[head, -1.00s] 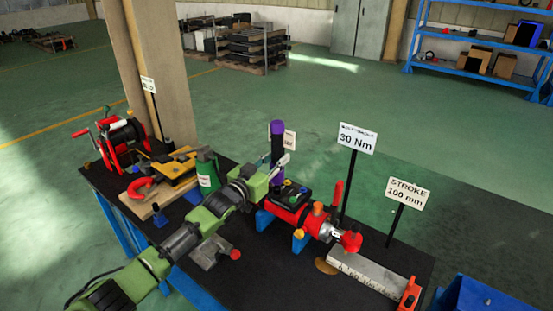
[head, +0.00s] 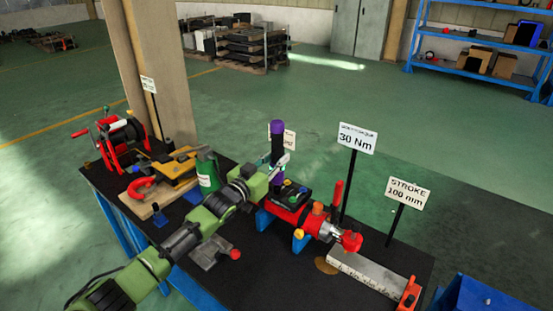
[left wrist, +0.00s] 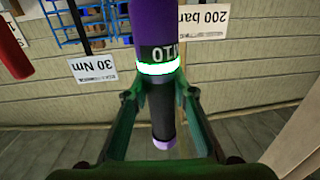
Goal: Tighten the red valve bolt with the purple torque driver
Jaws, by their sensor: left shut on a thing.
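The purple torque driver (head: 278,129) stands upright with a black middle section. In the left wrist view it (left wrist: 172,22) has a glowing green ring and a dark grip with a purple end. My left gripper (head: 283,164) is shut on the driver, its fingers on either side just by the ring (left wrist: 160,95). The driver's lower purple part comes down by a black block with small coloured caps (head: 290,194) on the red cylinder unit (head: 293,213). I cannot tell which cap is the red valve bolt, or whether the tip touches it. My right gripper is not in view.
A sign reading 30 Nm (head: 357,138) and a STROKE 100 mm sign (head: 408,190) stand on posts behind the unit. A ruled metal bar (head: 370,274) lies at the right. A green bottle (head: 207,172), a yellow clamp tool (head: 165,172) and a red reel (head: 120,140) are at the left.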

